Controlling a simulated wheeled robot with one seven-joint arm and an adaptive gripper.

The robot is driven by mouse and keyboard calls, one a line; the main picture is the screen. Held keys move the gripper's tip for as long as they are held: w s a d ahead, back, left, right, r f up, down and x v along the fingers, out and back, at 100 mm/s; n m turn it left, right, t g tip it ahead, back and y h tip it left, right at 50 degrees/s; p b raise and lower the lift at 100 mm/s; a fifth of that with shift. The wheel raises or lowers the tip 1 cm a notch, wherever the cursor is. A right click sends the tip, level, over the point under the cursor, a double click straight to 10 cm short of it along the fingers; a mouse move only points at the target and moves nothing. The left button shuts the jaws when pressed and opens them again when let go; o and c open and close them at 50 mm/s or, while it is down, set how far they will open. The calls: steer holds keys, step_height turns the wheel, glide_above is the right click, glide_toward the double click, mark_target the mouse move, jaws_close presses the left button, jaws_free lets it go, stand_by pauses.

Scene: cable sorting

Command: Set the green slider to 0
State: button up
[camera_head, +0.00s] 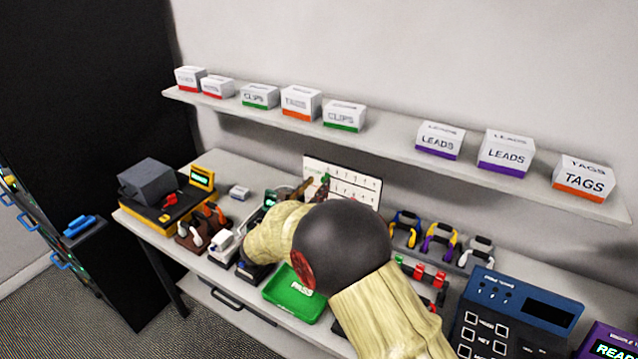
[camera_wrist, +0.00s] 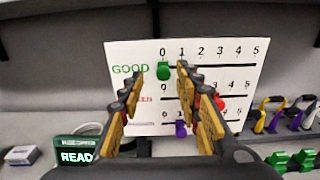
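The white slider board (camera_wrist: 228,60) stands upright, with rows numbered 0 to 5. In the wrist view the green slider (camera_wrist: 163,71) is on the top row, marked GOOD, just under the 0. The board (camera_head: 366,190) also shows in the head view, partly hidden by my arm. My gripper (camera_wrist: 160,76) is open in front of the board, one finger on each side of the green slider in the picture. I see no finger clearly touching it. The red slider (camera_wrist: 219,102) is on the middle row near 3, and the purple slider (camera_wrist: 181,129) is on the bottom row near 1.
A shelf (camera_head: 400,142) with labelled boxes runs above the bench. A READ display (camera_wrist: 76,152) is at lower left in the wrist view. A green tray (camera_head: 291,300), coloured cable holders (camera_head: 440,238) and a blue panel device (camera_head: 510,318) crowd the bench.

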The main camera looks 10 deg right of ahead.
steer(key=v, duration=0.9)
steer(key=shift+s+a, duration=0.15)
steer(key=shift+a, duration=0.05)
